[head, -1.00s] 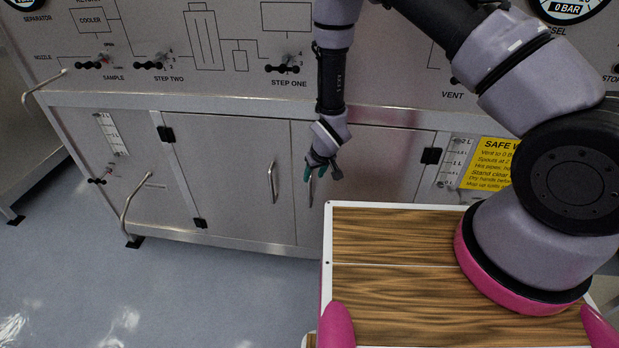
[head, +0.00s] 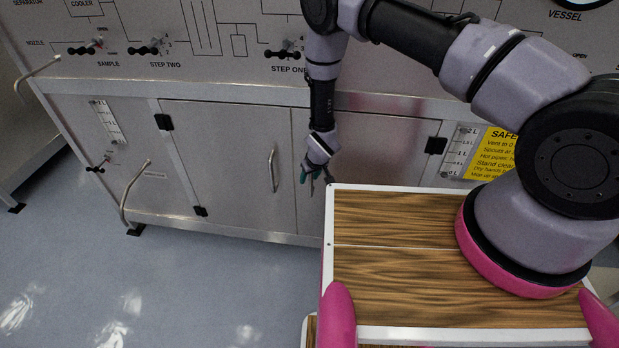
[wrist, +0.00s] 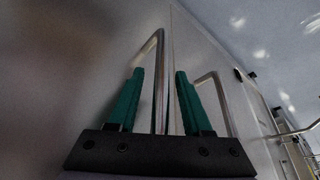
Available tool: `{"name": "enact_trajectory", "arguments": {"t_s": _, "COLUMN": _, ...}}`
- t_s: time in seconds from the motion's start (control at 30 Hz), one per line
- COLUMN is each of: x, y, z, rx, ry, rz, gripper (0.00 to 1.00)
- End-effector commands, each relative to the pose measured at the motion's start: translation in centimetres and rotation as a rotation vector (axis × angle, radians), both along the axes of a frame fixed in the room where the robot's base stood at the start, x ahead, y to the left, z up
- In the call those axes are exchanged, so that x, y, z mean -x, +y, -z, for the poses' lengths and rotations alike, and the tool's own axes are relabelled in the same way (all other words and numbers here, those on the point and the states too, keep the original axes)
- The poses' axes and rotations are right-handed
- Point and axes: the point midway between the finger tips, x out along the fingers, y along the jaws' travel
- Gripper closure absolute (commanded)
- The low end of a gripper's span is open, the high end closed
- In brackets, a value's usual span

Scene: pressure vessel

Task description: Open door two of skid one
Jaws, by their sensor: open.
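The cabinet front has two closed metal doors side by side. The left door (head: 225,150) has a vertical bar handle (head: 273,168). The right door (head: 375,150) is partly hidden by my arm and the wooden top. I see no door or skid numbers. My gripper (head: 315,176) is at the right door's left edge, its green fingers open. In the wrist view, the right door's bar handle (wrist: 158,75) lies between the spread fingers of my gripper (wrist: 158,78). I cannot tell whether they touch it. The left door's handle (wrist: 217,85) is outside the right finger.
Small valve levers (head: 150,48) line the panel above the doors. A bent pipe spout (head: 128,190) sticks out at the left. A yellow safety sign (head: 490,155) is at the right. Bare floor (head: 170,285) lies in front of the left door.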

Motion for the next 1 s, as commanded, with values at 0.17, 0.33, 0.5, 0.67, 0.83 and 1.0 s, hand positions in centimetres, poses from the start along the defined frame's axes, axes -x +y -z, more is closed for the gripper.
{"name": "enact_trajectory", "arguments": {"t_s": 0.17, "x": -0.11, "y": 0.05, "z": 0.18, "rx": 0.0, "ry": 0.0, "rz": 0.0, "gripper": 0.5}}
{"name": "enact_trajectory", "arguments": {"t_s": 0.33, "x": -0.09, "y": 0.04, "z": 0.16, "rx": 0.0, "ry": 0.0, "rz": 0.0, "gripper": 0.7}}
{"name": "enact_trajectory", "arguments": {"t_s": 0.5, "x": -0.08, "y": 0.04, "z": 0.16, "rx": 0.0, "ry": 0.0, "rz": 0.0, "gripper": 1.0}}
{"name": "enact_trajectory", "arguments": {"t_s": 0.67, "x": -0.07, "y": 0.04, "z": 0.15, "rx": 0.0, "ry": 0.0, "rz": 0.0, "gripper": 1.0}}
{"name": "enact_trajectory", "arguments": {"t_s": 0.83, "x": -0.06, "y": 0.04, "z": 0.15, "rx": 0.0, "ry": 0.0, "rz": 0.001, "gripper": 1.0}}
{"name": "enact_trajectory", "arguments": {"t_s": 1.0, "x": -0.06, "y": 0.04, "z": 0.14, "rx": 0.0, "ry": 0.0, "rz": 0.001, "gripper": 1.0}}
